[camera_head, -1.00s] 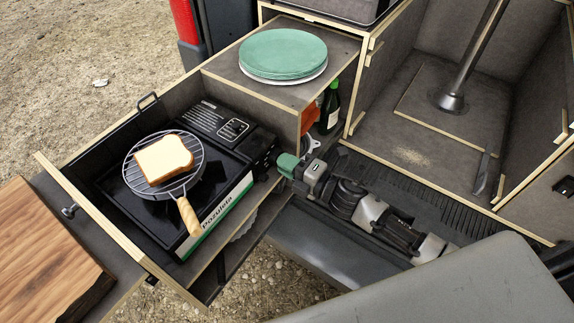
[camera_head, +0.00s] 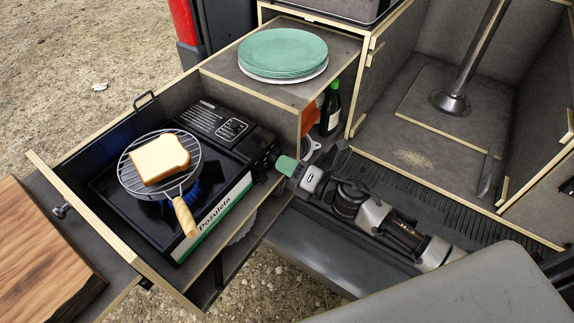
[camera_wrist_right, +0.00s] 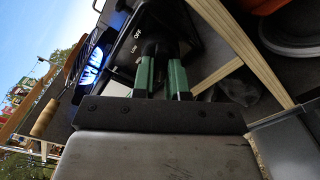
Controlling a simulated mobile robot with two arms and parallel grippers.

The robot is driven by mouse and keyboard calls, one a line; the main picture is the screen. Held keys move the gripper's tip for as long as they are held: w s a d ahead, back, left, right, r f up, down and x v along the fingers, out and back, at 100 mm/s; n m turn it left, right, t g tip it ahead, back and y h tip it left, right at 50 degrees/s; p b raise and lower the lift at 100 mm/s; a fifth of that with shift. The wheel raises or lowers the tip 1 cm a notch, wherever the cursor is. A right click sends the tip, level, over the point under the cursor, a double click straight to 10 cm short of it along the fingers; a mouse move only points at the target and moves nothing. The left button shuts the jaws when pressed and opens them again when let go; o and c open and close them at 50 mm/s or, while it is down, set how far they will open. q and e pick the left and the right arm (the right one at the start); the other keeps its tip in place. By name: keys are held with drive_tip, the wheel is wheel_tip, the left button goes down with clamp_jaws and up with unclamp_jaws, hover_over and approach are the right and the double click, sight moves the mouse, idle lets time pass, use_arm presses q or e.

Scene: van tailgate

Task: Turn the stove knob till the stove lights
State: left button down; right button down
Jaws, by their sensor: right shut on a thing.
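The black camping stove (camera_head: 207,122) sits in the pulled-out drawer, its white and green front strip reading "Pozuleta". Blue flame (camera_head: 196,190) shows under the round grill rack (camera_head: 130,180), and a blue glow (camera_wrist_right: 92,62) shows in the right wrist view. The stove knob (camera_wrist_right: 157,42) is dark, on the stove's right end beside the OFF and LOW marks. My right gripper (camera_head: 284,165) reaches it from the right. Its green fingers (camera_wrist_right: 161,78) are shut on the knob, partly hiding it. My left gripper is not in view.
A bread slice (camera_head: 160,158) lies on the rack, whose wooden handle (camera_head: 185,217) points toward the drawer's front. Green plates (camera_head: 283,52) are stacked on the shelf behind. A green bottle (camera_head: 330,108) stands near my right arm. A wooden board (camera_head: 45,255) lies at left.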

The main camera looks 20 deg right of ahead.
drive_tip(key=shift+f, duration=0.1)
drive_tip(key=c, duration=1.1)
unclamp_jaws()
drive_tip(key=shift+c, duration=0.2)
drive_tip(key=shift+s+d, duration=0.1)
drive_tip(key=shift+s, duration=0.05)
drive_tip(key=b+v, duration=0.2)
drive_tip(key=v, duration=0.8)
drive_tip(key=shift+s+d, duration=0.2)
drive_tip(key=shift+s, duration=0.05)
